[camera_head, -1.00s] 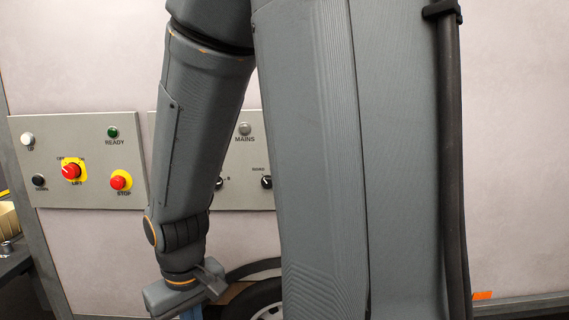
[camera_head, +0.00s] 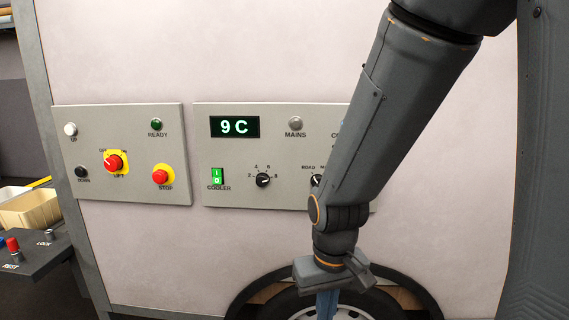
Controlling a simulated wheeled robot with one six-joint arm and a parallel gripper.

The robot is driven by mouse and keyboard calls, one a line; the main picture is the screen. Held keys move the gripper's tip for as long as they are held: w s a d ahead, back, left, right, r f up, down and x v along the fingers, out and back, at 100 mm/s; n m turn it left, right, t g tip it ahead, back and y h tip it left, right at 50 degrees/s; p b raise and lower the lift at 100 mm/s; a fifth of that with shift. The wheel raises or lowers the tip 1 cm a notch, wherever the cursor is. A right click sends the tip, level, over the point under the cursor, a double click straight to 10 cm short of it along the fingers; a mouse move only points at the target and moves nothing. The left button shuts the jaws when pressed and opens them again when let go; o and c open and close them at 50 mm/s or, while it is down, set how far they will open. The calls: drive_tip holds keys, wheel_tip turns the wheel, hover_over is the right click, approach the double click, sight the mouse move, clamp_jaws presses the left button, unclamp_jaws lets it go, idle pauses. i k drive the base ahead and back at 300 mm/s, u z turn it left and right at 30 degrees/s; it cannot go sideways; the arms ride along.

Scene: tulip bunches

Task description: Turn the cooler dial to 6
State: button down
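The cooler dial (camera_head: 263,180) is a small black knob on the right grey panel (camera_head: 280,199), with a scale of 2, 4, 6 and 8 around it. Its pointer looks turned to the right, near 8, but it is small. The green COOLER switch (camera_head: 217,175) is left of it, and a lit display (camera_head: 235,127) above reads 9 C. My gripper (camera_head: 327,306) hangs pointing down at the bottom of the view, below and right of the dial in the picture. It is cut off by the frame edge, so its opening does not show.
A second black knob (camera_head: 316,181) sits right of the dial, partly near my arm, which covers the panel's right end. The left panel (camera_head: 120,190) carries a red LIFT knob (camera_head: 113,162) and a STOP button (camera_head: 160,175). A wheel (camera_head: 375,309) is below.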

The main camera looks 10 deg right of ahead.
sight(262, 180)
drive_tip(key=u, duration=1.8)
drive_tip(key=k, duration=0.8)
drive_tip(key=z, duration=1.15)
drive_tip(key=i, duration=0.5)
drive_tip(key=z, duration=0.1)
